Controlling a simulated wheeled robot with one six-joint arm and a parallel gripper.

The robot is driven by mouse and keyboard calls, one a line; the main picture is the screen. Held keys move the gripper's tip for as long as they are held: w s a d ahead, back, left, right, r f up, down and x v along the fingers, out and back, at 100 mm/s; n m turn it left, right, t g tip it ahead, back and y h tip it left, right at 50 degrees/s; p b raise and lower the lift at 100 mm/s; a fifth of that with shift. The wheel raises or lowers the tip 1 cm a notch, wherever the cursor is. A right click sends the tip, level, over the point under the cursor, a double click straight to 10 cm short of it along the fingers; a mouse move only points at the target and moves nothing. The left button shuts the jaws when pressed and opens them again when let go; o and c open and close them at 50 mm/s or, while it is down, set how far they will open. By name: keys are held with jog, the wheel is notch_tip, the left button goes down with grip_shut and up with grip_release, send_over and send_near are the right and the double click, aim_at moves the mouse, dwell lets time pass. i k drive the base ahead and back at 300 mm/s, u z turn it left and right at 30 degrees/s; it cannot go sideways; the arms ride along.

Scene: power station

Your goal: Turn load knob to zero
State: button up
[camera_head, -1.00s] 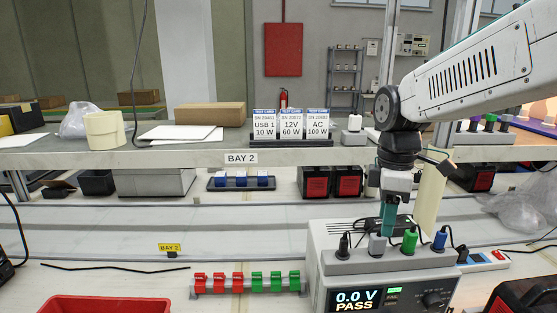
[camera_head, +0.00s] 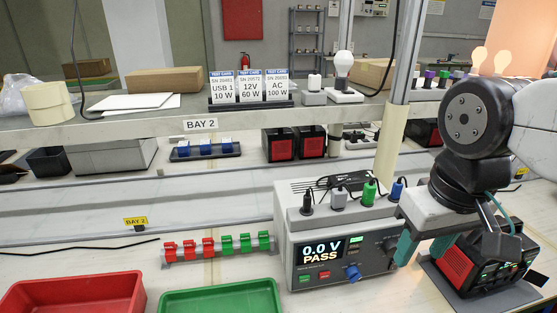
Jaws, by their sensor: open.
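The grey tester (camera_head: 283,235) stands on the bench, its display reading "0.0 V PASS". A blue knob (camera_head: 352,272) sits low on its front panel, and a dark knob (camera_head: 389,243) sits higher at the right edge of the panel. The labels are too small to tell which is the load knob.
A red and black power unit (camera_head: 457,268) stands right of the tester, partly behind my gripper. Several plugs, including a green one (camera_head: 369,191), stand on top of the tester. Red (camera_head: 75,296) and green (camera_head: 222,300) trays lie at front left. A shelf (camera_head: 130,127) runs behind.

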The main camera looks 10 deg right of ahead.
aim_at(389, 248)
jog(key=z, duration=0.45)
jog(key=k, duration=0.5)
jog(key=z, duration=2.1)
jog(key=k, duration=1.2)
jog(key=u, duration=1.95)
jog(key=i, duration=0.5)
jog(key=z, duration=0.05)
